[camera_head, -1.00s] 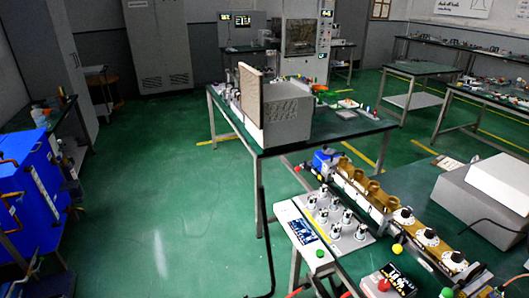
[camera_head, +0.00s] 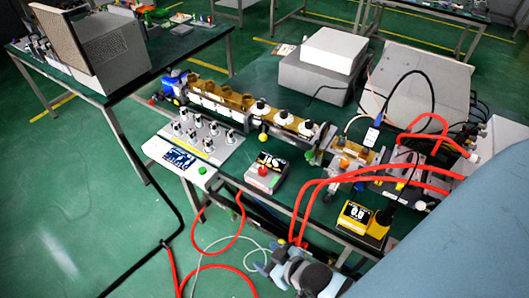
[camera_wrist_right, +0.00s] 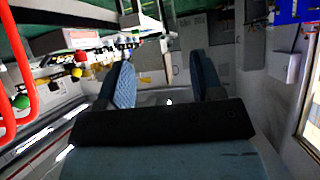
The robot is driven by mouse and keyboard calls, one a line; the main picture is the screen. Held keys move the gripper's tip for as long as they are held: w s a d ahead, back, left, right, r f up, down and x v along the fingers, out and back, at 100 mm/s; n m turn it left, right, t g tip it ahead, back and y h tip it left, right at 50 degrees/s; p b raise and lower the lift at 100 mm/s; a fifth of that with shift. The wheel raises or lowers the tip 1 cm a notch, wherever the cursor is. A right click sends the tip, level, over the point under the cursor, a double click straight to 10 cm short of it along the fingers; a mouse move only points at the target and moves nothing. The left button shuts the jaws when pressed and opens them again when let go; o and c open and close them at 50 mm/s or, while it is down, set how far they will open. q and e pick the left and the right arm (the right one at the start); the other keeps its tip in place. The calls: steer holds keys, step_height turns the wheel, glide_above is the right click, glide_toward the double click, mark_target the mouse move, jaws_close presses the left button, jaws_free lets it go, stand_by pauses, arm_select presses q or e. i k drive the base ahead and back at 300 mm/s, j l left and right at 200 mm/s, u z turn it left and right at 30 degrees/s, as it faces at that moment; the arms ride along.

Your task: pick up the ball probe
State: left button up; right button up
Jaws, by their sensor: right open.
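I cannot tell for sure which thing is the ball probe. In the head view a red ball (camera_head: 263,172) sits at a small dark-faced meter box (camera_head: 267,184). A yellow ball (camera_head: 263,137) is behind it, and a green ball (camera_head: 202,170) is at the white board's corner. The right wrist view also shows red (camera_wrist_right: 80,56), yellow (camera_wrist_right: 76,73) and green (camera_wrist_right: 22,102) balls at its left, away from the fingers. My right gripper (camera_wrist_right: 165,85) is open, with nothing seen between its two blue fingers. My left gripper is not in view.
Several small parts stand on a white board (camera_head: 205,143). Red hoses (camera_head: 310,190) arch over the front right and hang off the edge. A yellow instrument (camera_head: 358,216) and grey boxes (camera_head: 320,70) are also there.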

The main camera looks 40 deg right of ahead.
mark_target(385, 217)
steer(key=j+z, duration=0.1)
steer(key=z, duration=2.15)
steer(key=j, duration=1)
steer(key=i+j+z, duration=0.15)
steer(key=j, duration=0.85)
